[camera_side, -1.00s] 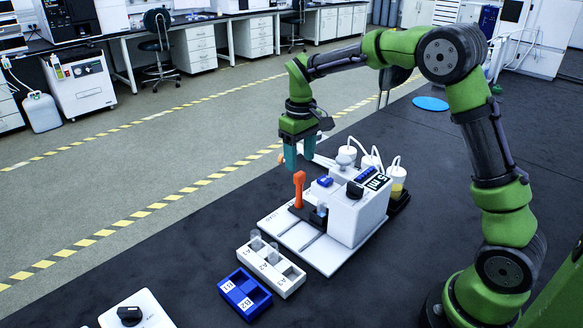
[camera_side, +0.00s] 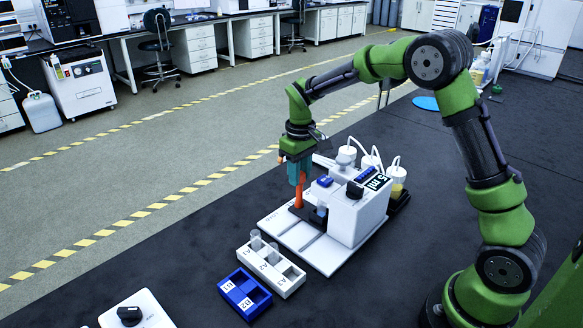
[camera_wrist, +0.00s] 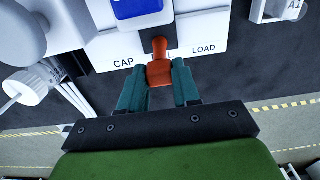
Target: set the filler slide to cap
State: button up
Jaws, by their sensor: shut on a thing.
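The filler (camera_side: 357,215) is a white machine on a white base plate, right of the middle in the side view. Its slide has an upright orange handle (camera_side: 299,196). My gripper (camera_side: 298,181) points down over the handle, with its teal fingers shut on the handle's upper part. In the wrist view the orange handle (camera_wrist: 160,73) sits between the teal fingertips. The white strip beside it reads CAP (camera_wrist: 124,63) at left and LOAD (camera_wrist: 203,49) at right. The handle stands between these two words and covers most of a middle label.
A white rack (camera_side: 288,285) with glass tubes stands in front of the filler, beside a blue rack (camera_side: 246,307). A white box with a black knob (camera_side: 130,316) is at lower left. White-capped bottles with tubing (camera_side: 396,178) stand behind the filler.

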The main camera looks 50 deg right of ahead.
jog(key=shift+f, duration=0.1)
grip_shut()
jog(key=d, duration=0.8)
jog(key=o, duration=0.9)
grip_release()
jog(key=shift+d+f, duration=0.1)
notch_tip(320, 180, up, 17)
